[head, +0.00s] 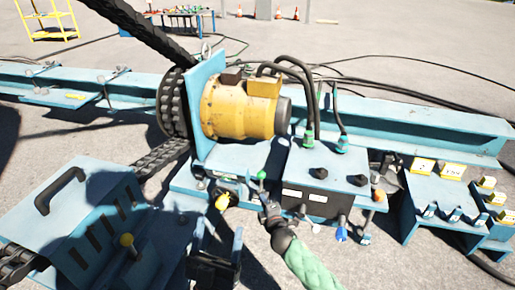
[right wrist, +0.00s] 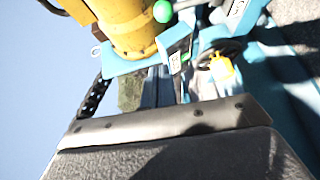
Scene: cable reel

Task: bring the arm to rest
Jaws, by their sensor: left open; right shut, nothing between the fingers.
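In the right wrist view, a dark block with a bolted grey bar fills the lower part and looks like my right gripper (right wrist: 165,125). It is shut with nothing held. It is close in front of the machine with the yellow motor (right wrist: 130,28); I see no contact. In the head view, a pale green ribbed sleeve (head: 312,265) with a dark end comes up from the bottom to the machine's front. I cannot tell whether it is my arm. I cannot make out my left gripper in the head view.
The yellow motor (head: 237,107) stands beside a chain wheel (head: 172,103). A control box (head: 325,175) with hoses, a slotted blue panel (head: 100,225) and a blue stand with yellow blocks (head: 415,195) surround it. A long blue beam (head: 420,122) runs behind.

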